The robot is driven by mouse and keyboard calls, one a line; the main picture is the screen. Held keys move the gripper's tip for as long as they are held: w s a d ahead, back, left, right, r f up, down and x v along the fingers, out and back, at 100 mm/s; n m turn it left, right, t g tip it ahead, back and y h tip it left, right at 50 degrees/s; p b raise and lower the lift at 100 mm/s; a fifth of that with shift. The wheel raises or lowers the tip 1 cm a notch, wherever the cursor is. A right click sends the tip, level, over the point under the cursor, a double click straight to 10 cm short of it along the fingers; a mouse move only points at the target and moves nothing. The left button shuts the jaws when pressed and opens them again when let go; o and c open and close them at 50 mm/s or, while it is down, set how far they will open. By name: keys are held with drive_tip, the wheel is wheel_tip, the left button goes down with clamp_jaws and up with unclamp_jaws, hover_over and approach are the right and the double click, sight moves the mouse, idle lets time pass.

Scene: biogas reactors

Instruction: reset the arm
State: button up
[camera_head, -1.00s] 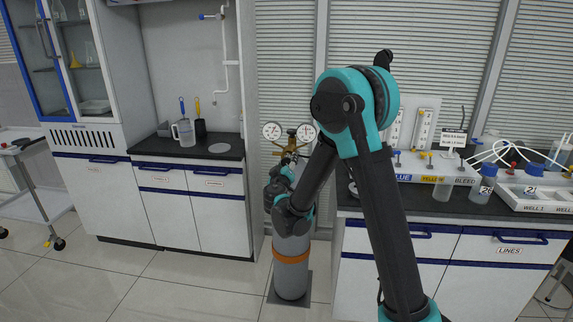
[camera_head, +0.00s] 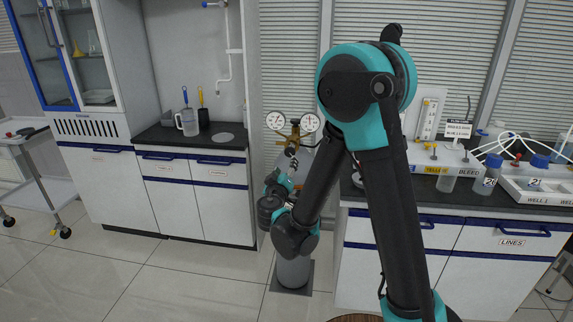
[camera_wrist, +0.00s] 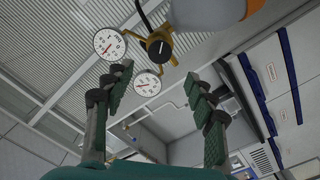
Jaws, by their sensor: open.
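My gripper (camera_wrist: 162,92) is open in the wrist view, with its two green-padded fingers apart and nothing held between them. In the head view my arm bends down from a high elbow, and its wrist folds back up in front of a grey gas cylinder (camera_head: 293,272). The fingers are hard to make out there. The cylinder's brass regulator (camera_head: 294,139) has two round gauges. In the wrist view the regulator's black knob (camera_wrist: 157,46) and gauges (camera_wrist: 148,83) lie beyond the fingertips. They appear apart from the fingers, though the exact gap cannot be told.
The right bench (camera_head: 470,207) carries bottles, tubing and labelled trays close to my arm. The left counter (camera_head: 160,139) holds a clear jug (camera_head: 187,122). A trolley (camera_head: 50,194) stands at far left. Floor (camera_head: 170,280) is clear at front left.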

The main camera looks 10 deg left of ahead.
idle(0.3)
drive_tip(key=s+d+f+m+g+h, duration=0.1)
drive_tip(key=s+d+f+m+g, duration=0.15)
drive_tip(key=d, duration=0.65)
drive_tip(key=s+d+f+m+g+h, duration=0.1)
drive_tip(key=s+d+f+g+h, duration=0.15)
drive_tip(key=d, duration=0.55)
drive_tip(key=s+d+f+m+g+h, duration=0.1)
drive_tip(key=s+d+f+m+g, duration=0.15)
drive_tip(key=d, duration=0.65)
drive_tip(key=s+d+f+g+y, duration=0.1)
drive_tip(key=s+f+g+y, duration=0.1)
drive_tip(key=s, duration=0.7)
drive_tip(key=s+d+f+m+g+y, duration=0.1)
drive_tip(key=s+d+f+g+y, duration=0.1)
drive_tip(key=s, duration=0.7)
wheel_tip(320, 180, down, 3)
drive_tip(key=shift+d+r+m+g+y, duration=0.25)
drive_tip(key=shift+g+y, duration=0.3)
drive_tip(key=shift+g, duration=0.6)
drive_tip(key=shift+c, duration=0.4)
